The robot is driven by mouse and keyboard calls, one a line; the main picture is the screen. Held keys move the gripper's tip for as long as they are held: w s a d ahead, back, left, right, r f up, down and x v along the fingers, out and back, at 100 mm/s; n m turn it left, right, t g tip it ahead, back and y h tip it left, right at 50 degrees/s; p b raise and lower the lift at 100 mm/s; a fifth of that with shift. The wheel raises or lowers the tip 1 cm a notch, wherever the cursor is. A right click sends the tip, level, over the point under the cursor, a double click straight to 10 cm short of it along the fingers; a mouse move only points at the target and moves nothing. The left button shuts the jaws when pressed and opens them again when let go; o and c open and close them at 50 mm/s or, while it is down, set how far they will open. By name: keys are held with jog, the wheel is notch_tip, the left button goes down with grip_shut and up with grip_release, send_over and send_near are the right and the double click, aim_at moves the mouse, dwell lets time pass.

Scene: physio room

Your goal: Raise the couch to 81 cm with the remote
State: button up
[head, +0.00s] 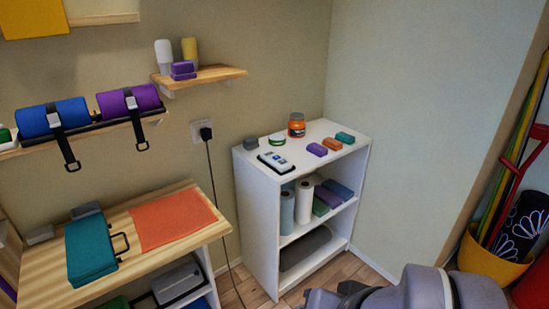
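A small white handset with a dark end and a few coloured buttons, which looks like the remote (276,162), lies flat on top of the white shelf unit (317,164), near its front left edge. Any height reading on it is too small to make out. The couch is not in view. Grey links of my arm show at the bottom right, in front of and below the shelf unit. My gripper's fingers cannot be made out in this view, and nothing of mine touches the remote.
A wooden bench (125,238) with a teal case (91,248) stands left. A power cord (213,180) hangs between. A yellow bucket (490,262) stands right.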

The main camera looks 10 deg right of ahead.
dwell(0.3)
jog(key=shift+w, duration=0.1)
grip_shut()
dwell(1.5)
